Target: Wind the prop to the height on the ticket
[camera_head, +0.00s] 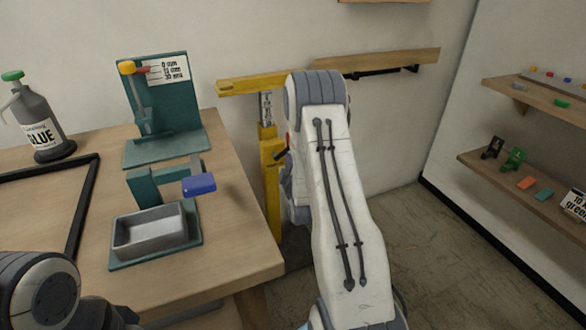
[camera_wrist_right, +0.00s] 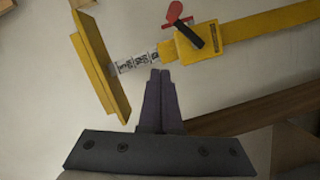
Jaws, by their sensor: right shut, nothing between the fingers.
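The yellow prop (camera_head: 272,185) stands against the wall at the table's right end, its yellow head (camera_head: 250,83) under a wooden ledge. A white marked scale (camera_head: 266,107) shows below the head. In the right wrist view the prop's body (camera_wrist_right: 240,28) carries a black handle (camera_wrist_right: 188,35) and a red piece (camera_wrist_right: 174,12); the scale (camera_wrist_right: 135,63) is too small to read. My right gripper (camera_wrist_right: 160,75) is shut and empty, its tips close to the scale in the picture; contact cannot be told. In the head view my right arm hides it. My left gripper is out of view.
The table (camera_head: 225,240) holds a glue bottle (camera_head: 38,125), a teal stand with a millimetre card (camera_head: 168,70), a grey tray (camera_head: 150,232) and a blue block (camera_head: 199,184). Shelves (camera_head: 530,178) at right hold small items and a partly cut-off card (camera_head: 574,204). Floor (camera_head: 430,240) is clear at right.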

